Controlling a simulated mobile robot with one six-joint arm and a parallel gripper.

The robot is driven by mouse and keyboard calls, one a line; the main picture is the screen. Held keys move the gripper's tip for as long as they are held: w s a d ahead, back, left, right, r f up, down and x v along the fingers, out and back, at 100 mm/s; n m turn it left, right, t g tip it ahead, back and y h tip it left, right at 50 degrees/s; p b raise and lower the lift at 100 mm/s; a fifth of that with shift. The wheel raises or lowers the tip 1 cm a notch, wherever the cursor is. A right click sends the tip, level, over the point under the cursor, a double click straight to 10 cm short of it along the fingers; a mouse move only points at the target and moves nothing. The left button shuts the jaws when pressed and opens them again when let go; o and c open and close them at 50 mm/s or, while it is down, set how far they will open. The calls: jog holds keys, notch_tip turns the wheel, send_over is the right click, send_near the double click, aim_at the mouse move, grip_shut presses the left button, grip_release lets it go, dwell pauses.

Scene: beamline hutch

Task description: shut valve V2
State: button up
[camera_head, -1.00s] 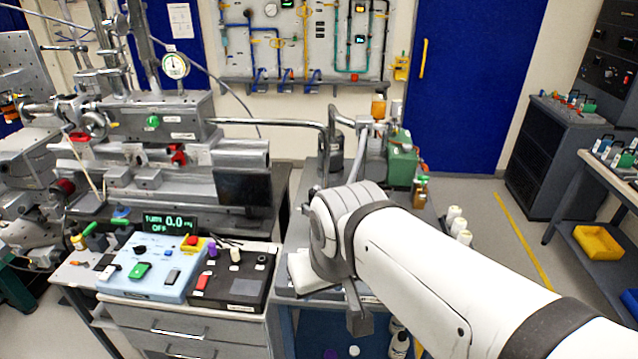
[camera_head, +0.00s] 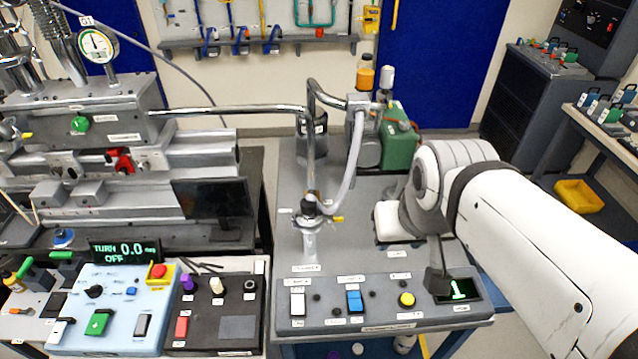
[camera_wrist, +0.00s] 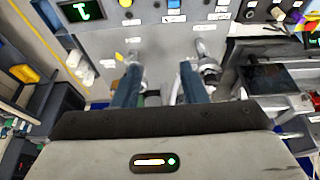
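No label reading V2 is legible, so I cannot tell which valve it is. In the head view a metal valve-like fitting (camera_head: 311,207) with a small yellow lever (camera_head: 337,219) stands on the grey pump cart (camera_head: 285,240), under a bent steel pipe. A green knob (camera_head: 81,124) is on the chamber at the left. In the wrist view my gripper (camera_wrist: 160,76) has two dark blue fingers apart with nothing held between them. A metal fitting (camera_wrist: 207,62) shows beyond the right finger. In the head view the dark gripper end (camera_head: 437,272) hangs in front of the cart's right side, its fingertips unclear.
The cart's front panel has a white switch (camera_head: 297,301), a blue switch (camera_head: 355,300), a yellow button (camera_head: 406,299) and a lit display (camera_head: 460,289). A blue control box (camera_head: 120,330) stands left. A green pump (camera_head: 400,135) and bottles stand behind.

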jog(key=w+a+f+g+y+b, duration=0.1)
jog(key=w+a, duration=0.1)
jog(key=w, duration=0.9)
jog(key=w+a+f+g, duration=0.1)
jog(key=w+a+f, duration=0.1)
jog(key=w, duration=1)
jog(key=w+a+f+g+y, duration=0.1)
jog(key=w+a+f, duration=0.2)
jog(key=w+f, duration=0.55)
jog(key=w+a+f+g, duration=0.1)
jog(key=w+a+f, duration=0.3)
jog(key=w+f, duration=0.4)
jog(key=f, duration=0.3)
jog(key=f+p, duration=0.1)
jog(key=f, duration=0.2)
jog(key=s+a+f, duration=0.1)
jog(key=f, duration=0.2)
jog(key=shift+p, duration=0.4)
jog(key=shift+c, duration=0.6)
grip_shut()
